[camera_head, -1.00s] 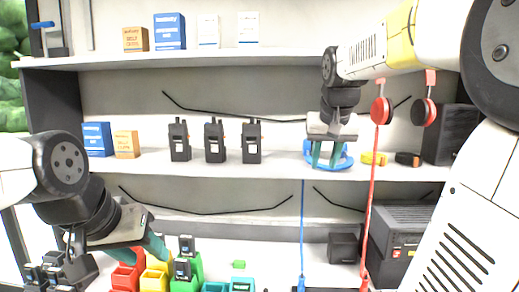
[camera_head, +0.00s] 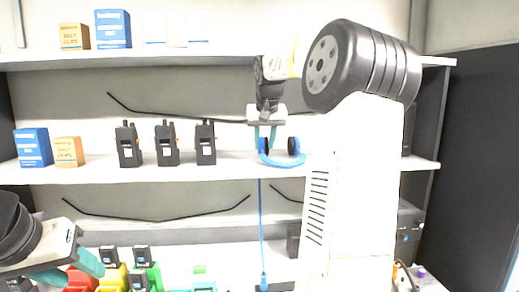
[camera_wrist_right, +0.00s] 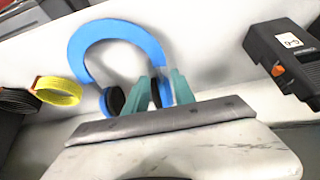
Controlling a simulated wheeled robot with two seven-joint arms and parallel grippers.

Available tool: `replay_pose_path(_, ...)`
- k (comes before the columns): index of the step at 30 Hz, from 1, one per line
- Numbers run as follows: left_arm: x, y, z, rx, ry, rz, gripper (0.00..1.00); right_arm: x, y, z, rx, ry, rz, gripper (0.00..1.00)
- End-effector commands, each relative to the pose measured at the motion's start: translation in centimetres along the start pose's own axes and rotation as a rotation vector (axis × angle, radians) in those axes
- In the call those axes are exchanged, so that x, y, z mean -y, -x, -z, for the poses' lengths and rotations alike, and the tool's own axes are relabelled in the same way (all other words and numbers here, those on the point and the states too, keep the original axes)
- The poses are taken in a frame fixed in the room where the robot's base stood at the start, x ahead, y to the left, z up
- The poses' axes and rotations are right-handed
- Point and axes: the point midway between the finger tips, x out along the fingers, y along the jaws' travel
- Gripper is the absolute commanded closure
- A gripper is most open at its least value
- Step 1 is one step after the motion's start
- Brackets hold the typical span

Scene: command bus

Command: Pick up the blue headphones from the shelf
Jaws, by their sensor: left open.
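The blue headphones (camera_head: 284,161) are at the middle shelf, with their two black ear cups turned up and the band curving below. In the right wrist view, the band (camera_wrist_right: 118,32) arches at the upper left. My right gripper (camera_head: 265,134) points down at the left ear cup. In the right wrist view, its teal fingers (camera_wrist_right: 158,92) close in on both sides of one ear cup. I cannot tell whether the headphones touch the shelf. My left gripper (camera_head: 76,270) is open and empty at the lower left, near the coloured bins.
Several black radios (camera_head: 167,143) stand on the middle shelf (camera_head: 110,174) to the left. A radio (camera_wrist_right: 285,62) and a yellow coil (camera_wrist_right: 58,91) flank the headphones in the wrist view. Coloured bins (camera_head: 109,279) stand below. My right arm hides the shelf's right part.

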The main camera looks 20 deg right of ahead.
Motion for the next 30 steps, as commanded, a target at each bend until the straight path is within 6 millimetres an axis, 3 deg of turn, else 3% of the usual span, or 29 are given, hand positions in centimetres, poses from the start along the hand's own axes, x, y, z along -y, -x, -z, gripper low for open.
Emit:
replay_pose_path(9, 0.0, 0.0, 0.0, 0.0, 0.0, 0.0, 0.53, 0.0, -4.2, -0.1, 0.002, -0.001, 0.001, 0.69)
replay_pose_path(17, 0.0, 0.0, 0.0, 0.0, 0.0, 0.0, 0.53, 0.0, -4.5, -0.1, 0.001, -0.001, 0.001, 0.69)
replay_pose_path(22, 0.0, 0.0, 0.0, 0.0, 0.0, 0.0, 0.53, 0.0, -4.5, -0.1, 0.001, -0.001, 0.001, 1.0)
replay_pose_path(30, 0.0, 0.0, 0.0, 0.0, 0.0, 0.0, 0.53, 0.0, -4.5, -0.1, -0.001, 0.0, 0.001, 1.0)
